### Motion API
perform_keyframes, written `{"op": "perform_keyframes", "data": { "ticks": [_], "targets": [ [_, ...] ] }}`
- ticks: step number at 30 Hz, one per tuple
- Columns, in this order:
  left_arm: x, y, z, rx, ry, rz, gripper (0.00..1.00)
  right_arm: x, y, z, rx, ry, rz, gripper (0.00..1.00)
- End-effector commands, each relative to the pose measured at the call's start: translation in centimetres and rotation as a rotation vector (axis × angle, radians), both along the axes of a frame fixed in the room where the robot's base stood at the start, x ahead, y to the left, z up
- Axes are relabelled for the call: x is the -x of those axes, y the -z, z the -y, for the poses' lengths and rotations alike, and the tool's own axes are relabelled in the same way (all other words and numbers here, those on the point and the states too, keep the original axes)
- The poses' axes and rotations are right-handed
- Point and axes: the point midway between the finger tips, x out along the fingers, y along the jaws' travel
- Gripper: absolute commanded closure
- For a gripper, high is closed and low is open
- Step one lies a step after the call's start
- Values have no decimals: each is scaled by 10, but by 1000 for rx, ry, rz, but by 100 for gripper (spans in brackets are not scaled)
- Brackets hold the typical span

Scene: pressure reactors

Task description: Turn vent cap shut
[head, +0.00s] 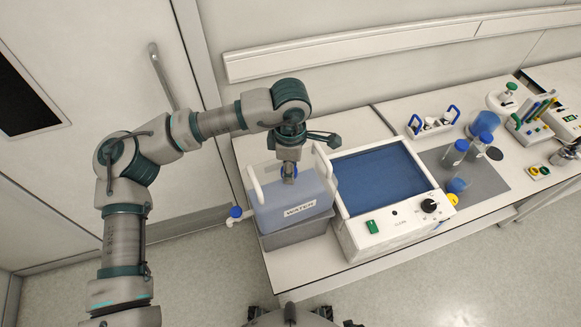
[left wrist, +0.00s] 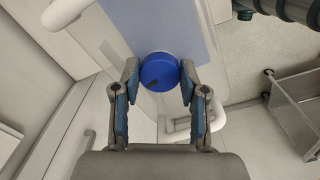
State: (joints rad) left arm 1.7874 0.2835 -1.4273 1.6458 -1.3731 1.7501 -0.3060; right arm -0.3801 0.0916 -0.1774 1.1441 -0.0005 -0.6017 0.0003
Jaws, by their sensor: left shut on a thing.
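The blue vent cap (left wrist: 159,72) sits on top of the water container (head: 292,206), a translucent bluish tank with white handles and a "WATER" label. My left gripper (head: 289,176) comes down over the top of the tank. In the left wrist view its two fingers (left wrist: 160,82) are on either side of the round cap, shut on it. In the head view the cap is mostly hidden by the gripper. My right gripper is in neither view.
The tank stands on a grey block (head: 298,234) at the bench's left end. A blue spigot (head: 236,212) sticks out at its left. A water bath (head: 383,185) with blue water stands close to its right. Bottles (head: 455,152) and racks are farther right.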

Motion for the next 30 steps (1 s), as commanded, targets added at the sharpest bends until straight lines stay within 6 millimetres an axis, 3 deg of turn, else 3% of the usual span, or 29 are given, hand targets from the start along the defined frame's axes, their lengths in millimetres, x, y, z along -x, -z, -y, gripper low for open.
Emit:
{"op": "perform_keyframes", "data": {
  "ticks": [12, 30],
  "targets": [
    [0, 0, 0, 1, 218, 1, 92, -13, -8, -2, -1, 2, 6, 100],
    [0, 0, 0, 0, 259, 2, 92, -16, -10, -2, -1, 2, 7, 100]
  ]
}}
